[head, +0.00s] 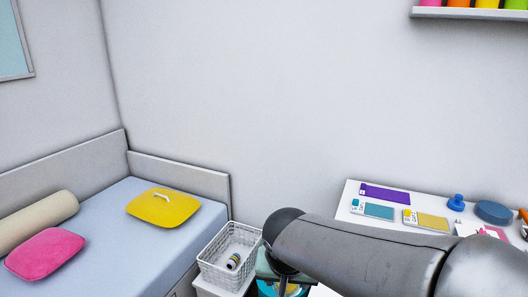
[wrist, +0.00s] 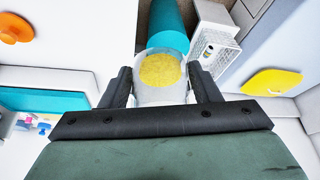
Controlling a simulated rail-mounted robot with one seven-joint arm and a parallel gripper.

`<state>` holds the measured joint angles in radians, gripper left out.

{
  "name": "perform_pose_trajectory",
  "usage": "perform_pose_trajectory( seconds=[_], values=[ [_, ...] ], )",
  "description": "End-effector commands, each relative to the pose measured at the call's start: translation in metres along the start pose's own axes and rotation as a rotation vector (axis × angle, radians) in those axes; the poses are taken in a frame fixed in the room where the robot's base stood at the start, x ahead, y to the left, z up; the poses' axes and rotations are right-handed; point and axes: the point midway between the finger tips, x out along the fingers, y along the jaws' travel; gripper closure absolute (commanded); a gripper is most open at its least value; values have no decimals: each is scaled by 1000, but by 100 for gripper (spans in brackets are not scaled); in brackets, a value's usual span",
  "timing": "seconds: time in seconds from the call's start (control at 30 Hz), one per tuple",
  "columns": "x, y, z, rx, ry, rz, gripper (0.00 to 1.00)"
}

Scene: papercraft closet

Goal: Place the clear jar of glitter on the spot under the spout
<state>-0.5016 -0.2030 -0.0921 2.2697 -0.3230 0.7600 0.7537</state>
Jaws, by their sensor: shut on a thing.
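The clear jar of glitter (wrist: 160,72), with yellow contents, is between the two dark fingers of my gripper (wrist: 163,86) in the wrist view. My gripper is shut on it, with one finger on each side. A teal cylindrical thing (wrist: 170,22) shows just beyond the jar, and I cannot tell its distance. In the head view my arm hides most of the gripper and jar. I cannot make out the spout or the spot under it in either view.
A white basket (head: 232,252) with a small item inside stands beside the bed (head: 180,205). A white table (head: 345,213) with several craft items is at the right. A shelf (head: 470,14) with colourful containers hangs above. An orange round thing (wrist: 15,28) shows in the wrist view.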

Motion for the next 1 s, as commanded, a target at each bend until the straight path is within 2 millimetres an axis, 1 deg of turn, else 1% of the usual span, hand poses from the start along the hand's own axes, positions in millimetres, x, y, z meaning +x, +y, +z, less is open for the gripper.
perform_pose_trajectory(
  seconds=[0.03, 0.07, 0.17, 0.23, 0.27, 0.4, 0.47, 0.5, 0.57, 0.67, 0.83, 0.9, 1.0],
  values=[
    [1, 3, -11, -11, -7, 1, 70],
    [5, 4, -16, -21, -7, -4, 70],
    [19, 10, -35, -54, -8, -18, 70],
    [31, 19, -49, -74, -9, -27, 70],
    [36, 24, -55, -83, -9, -30, 70],
    [64, 54, -82, -109, -10, -43, 70],
    [73, 66, -90, -116, -6, -47, 70],
    [79, 72, -93, -119, -5, -49, 70],
    [85, 79, -96, -124, -4, -51, 70],
    [96, 85, -98, -129, -4, -53, 70],
    [131, 84, -100, -134, -5, -54, 70],
    [140, 83, -100, -134, -3, -54, 70],
    [146, 83, -101, -134, -1, -54, 70]
  ],
)
